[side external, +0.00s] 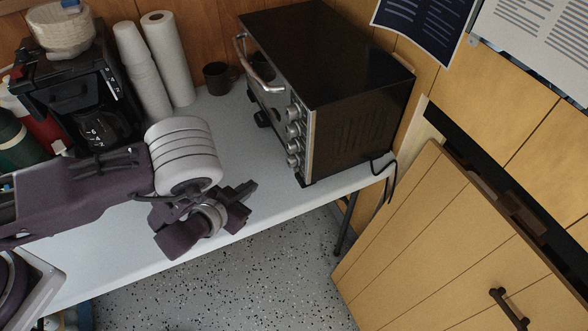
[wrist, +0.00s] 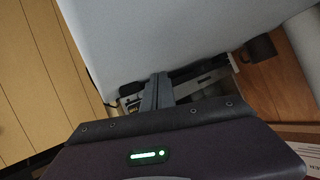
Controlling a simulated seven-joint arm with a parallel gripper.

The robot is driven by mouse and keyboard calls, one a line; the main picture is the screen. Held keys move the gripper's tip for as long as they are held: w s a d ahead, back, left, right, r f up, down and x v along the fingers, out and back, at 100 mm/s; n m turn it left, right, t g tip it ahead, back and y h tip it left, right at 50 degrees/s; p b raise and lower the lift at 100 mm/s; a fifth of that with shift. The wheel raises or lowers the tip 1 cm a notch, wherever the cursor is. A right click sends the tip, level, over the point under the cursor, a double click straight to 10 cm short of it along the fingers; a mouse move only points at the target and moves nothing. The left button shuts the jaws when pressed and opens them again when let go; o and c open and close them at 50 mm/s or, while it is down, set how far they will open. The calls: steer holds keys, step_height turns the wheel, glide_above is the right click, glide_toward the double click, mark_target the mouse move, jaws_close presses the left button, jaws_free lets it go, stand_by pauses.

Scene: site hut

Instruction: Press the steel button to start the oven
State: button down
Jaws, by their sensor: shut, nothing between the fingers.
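The black oven (side external: 335,80) stands on the white table against the wooden wall in the side view. Its front, with a steel handle (side external: 258,70) and a column of steel knobs (side external: 292,130), faces left toward my arm. The steel button is too small to tell from the knobs. My gripper (side external: 250,188) is shut and empty, above the table's front edge, to the left of the oven and apart from it. In the wrist view, my shut fingers (wrist: 159,85) cover part of the oven front (wrist: 205,82).
A dark mug (side external: 216,78), white rolls (side external: 167,60) and stacked cups (side external: 140,70) stand at the back. A coffee maker (side external: 75,95) is at left. A wooden door (side external: 470,250) is at right. The table (side external: 265,155) is clear between my gripper and the oven.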

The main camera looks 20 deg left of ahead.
steer(key=w+d, duration=0.5)
steer(key=shift+w+d, duration=0.35)
steer(key=shift+w+d, duration=0.1)
stand_by(1.8)
steer(key=shift+w+d, duration=0.2)
steer(key=shift+w+d, duration=0.25)
steer(key=shift+d, duration=0.05)
stand_by(0.7)
steer(key=shift+s+a, duration=0.6)
steer(key=shift+s+a, duration=1.75)
